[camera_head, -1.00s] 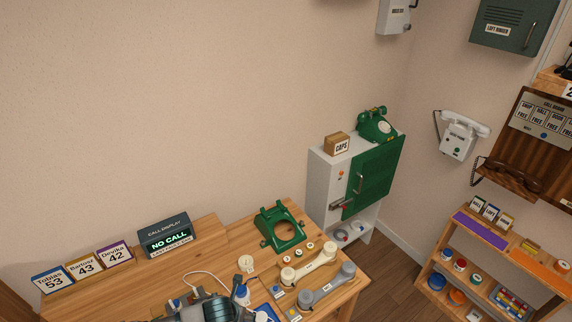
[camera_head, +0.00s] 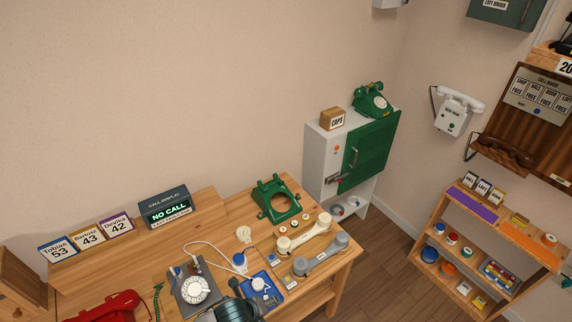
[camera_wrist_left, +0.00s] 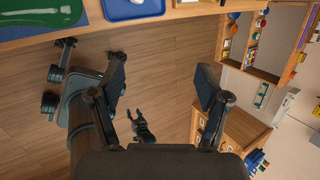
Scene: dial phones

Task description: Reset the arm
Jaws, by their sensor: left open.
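My left gripper shows in the left wrist view (camera_wrist_left: 160,82), its two dark fingers spread wide apart with nothing between them. Below it is wooden floor (camera_wrist_left: 165,55), and the desk edge (camera_wrist_left: 190,12) runs along the top of that view. In the head view, a dark part of my arm (camera_head: 240,309) is at the bottom edge, in front of the desk's near side; the fingertips cannot be made out there.
A cabinet (camera_head: 318,160) and low shelf (camera_head: 484,250) stand to the right.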

